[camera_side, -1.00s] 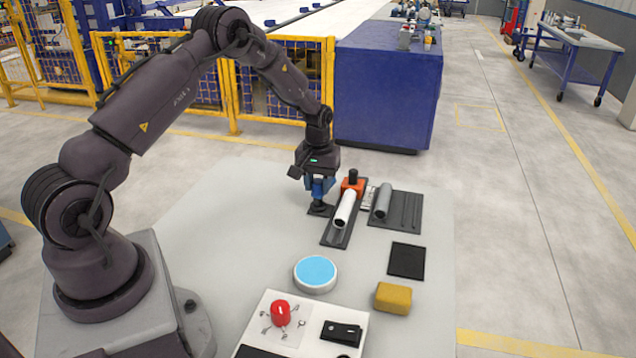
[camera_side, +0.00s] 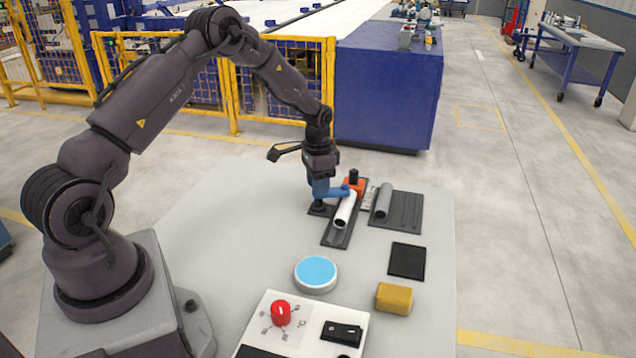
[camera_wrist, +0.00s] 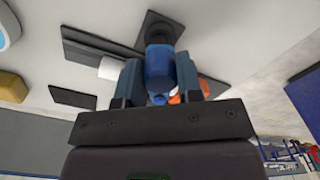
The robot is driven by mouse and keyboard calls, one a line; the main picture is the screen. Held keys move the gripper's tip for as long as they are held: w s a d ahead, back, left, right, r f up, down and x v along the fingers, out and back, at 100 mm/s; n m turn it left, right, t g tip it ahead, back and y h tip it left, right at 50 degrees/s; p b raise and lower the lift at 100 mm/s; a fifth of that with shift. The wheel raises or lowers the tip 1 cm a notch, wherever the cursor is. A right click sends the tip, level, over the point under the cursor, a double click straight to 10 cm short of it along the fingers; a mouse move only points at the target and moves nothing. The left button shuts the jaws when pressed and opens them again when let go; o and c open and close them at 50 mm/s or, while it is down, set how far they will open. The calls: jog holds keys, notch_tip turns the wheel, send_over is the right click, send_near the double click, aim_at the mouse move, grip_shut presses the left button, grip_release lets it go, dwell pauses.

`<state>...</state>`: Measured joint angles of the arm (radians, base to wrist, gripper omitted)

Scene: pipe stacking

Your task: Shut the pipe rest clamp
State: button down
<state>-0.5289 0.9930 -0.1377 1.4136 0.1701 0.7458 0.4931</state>
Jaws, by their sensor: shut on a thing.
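The clamp is a blue post with a blue arm (camera_side: 336,191) on a black foot (camera_side: 318,208), beside the rest. My gripper (camera_side: 320,180) is shut on the top of the blue post, which shows between the two fingers (camera_wrist: 158,72) in the wrist view. The arm reaches right to the upper end of the white pipe (camera_side: 344,212); I cannot tell if it touches the pipe. The pipe lies on a dark rest plate (camera_side: 330,240), with an orange block (camera_side: 361,184) with a black knob behind its upper end. In the wrist view the fingers partly hide the pipe (camera_wrist: 110,68).
A grey pipe (camera_side: 383,200) lies on a dark slotted plate (camera_side: 408,210) to the right. A black pad (camera_side: 407,261), a yellow block (camera_side: 393,298), a blue-topped disc (camera_side: 316,273) and a panel with a red knob (camera_side: 281,312) are nearer. The table's left part is clear.

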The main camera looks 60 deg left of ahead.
jog(key=m, duration=0.4)
jog(key=shift+m, duration=0.4)
dwell(0.4)
jog(key=c, duration=0.8)
grip_release()
jog(key=shift+r, duration=0.1)
notch_tip(320, 180, up, 13)
jog(key=shift+f, duration=0.1)
